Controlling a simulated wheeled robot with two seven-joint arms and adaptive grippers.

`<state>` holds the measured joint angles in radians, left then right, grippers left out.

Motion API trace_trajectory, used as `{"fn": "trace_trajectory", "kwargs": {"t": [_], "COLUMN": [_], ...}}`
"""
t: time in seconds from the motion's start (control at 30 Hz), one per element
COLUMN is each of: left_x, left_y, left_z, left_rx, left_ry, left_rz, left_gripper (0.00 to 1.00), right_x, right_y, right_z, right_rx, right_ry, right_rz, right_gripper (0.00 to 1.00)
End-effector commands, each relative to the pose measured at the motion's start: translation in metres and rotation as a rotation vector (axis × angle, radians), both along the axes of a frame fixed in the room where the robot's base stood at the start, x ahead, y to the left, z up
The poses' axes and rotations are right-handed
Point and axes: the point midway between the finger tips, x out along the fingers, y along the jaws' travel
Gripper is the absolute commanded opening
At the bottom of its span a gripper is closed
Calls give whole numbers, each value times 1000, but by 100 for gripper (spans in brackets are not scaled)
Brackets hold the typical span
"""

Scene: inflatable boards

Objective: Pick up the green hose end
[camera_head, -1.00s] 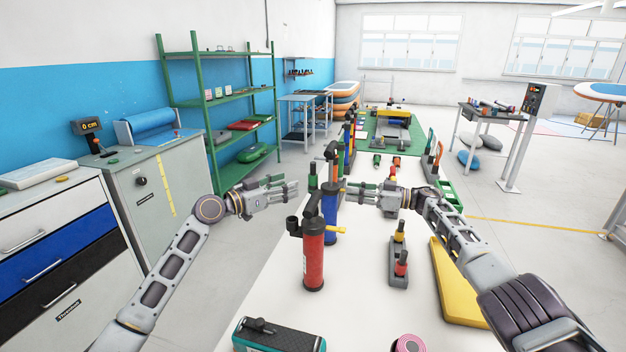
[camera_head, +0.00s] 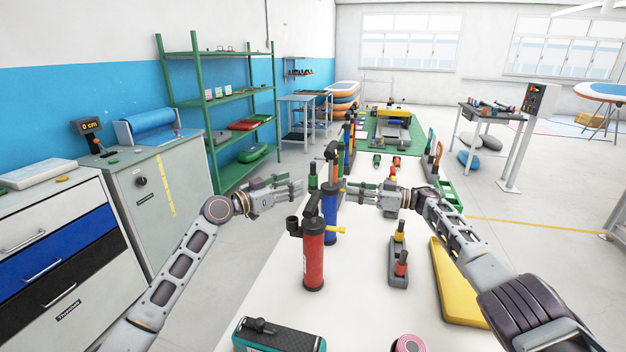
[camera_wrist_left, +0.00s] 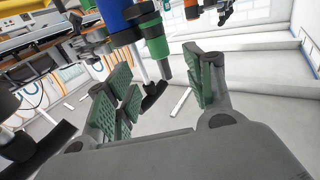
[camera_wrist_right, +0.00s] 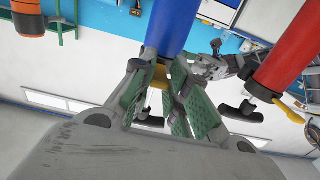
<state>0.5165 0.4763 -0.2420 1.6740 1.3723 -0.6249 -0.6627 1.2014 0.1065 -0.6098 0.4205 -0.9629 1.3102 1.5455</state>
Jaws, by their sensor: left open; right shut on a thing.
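In the left wrist view a green cylinder with a dark tip (camera_wrist_left: 156,46) shows beyond and between the fingers. My left gripper (camera_head: 302,188) is open and empty, just left of the pumps. It also shows in the left wrist view (camera_wrist_left: 165,92). In the right wrist view the blue barrel (camera_wrist_right: 172,28) rises from between the fingers.
A red pump (camera_head: 313,256) stands upright in front of the blue one. A holder with yellow and red pieces (camera_head: 398,272) is to the right. A teal-and-black box (camera_head: 279,337) and a pink roll (camera_head: 409,343) are at the front.

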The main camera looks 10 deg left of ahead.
Motion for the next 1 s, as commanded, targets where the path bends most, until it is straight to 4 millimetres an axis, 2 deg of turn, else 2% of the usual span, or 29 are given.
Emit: {"fn": "trace_trajectory", "kwargs": {"t": [0.4, 1.0], "left_x": [30, 36], "left_y": [-25, -31], "left_z": [1, 0], "left_rx": [-1, -1], "left_ry": [0, 1], "left_rz": [1, 0], "left_gripper": [53, 53], "right_x": [0, 0], "right_y": [0, 0], "right_z": [0, 0], "right_rx": [0, 0], "right_ry": [0, 0], "right_rz": [0, 0], "right_gripper": [0, 0]}}
